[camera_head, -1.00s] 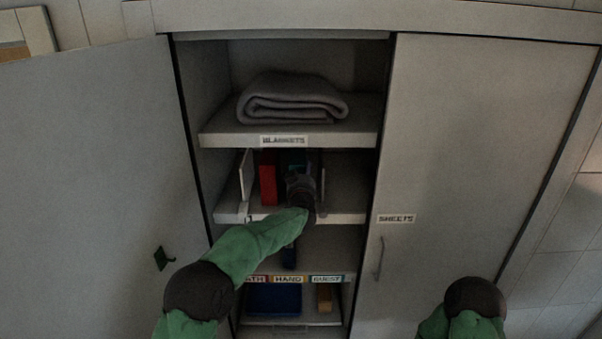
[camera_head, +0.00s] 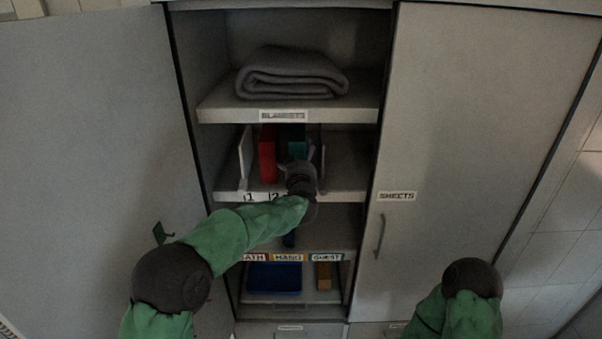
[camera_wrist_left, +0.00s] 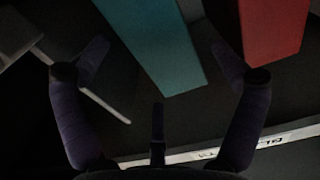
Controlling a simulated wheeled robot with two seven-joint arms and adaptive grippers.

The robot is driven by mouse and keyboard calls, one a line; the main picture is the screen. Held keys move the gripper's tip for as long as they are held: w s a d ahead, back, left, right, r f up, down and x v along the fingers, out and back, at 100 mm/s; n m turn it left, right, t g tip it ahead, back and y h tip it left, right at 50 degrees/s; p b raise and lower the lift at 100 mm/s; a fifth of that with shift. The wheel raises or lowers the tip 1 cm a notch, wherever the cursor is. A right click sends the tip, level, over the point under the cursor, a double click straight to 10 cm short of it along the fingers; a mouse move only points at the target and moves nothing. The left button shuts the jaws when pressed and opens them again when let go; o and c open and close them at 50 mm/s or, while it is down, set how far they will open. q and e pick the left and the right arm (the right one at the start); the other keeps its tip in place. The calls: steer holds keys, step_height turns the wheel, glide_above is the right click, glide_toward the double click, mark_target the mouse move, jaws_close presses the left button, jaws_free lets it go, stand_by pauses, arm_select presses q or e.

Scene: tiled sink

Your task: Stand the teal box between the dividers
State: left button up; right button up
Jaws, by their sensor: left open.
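The teal box (camera_head: 297,138) stands on the middle shelf, right of the red box (camera_head: 267,154). A white divider (camera_head: 245,158) stands left of the red box, and a thin divider right of the teal box is partly hidden. My left gripper (camera_head: 311,168) is in front of the teal box and covers its lower part. In the left wrist view, the gripper (camera_wrist_left: 160,65) is open with nothing held. The teal box (camera_wrist_left: 160,42) lies ahead between its spread fingers, and the red box (camera_wrist_left: 272,28) is beside the right finger. My right gripper is out of view; only its arm shows.
A folded grey blanket (camera_head: 291,73) lies on the shelf above. The left door stands open; the right door (camera_head: 460,130) is shut. The middle shelf's right part is clear.

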arm_select(q)
steer(key=s+b, duration=0.1)
steer(key=s, duration=0.5)
steer(key=shift+s, duration=0.1)
stand_by(0.3)
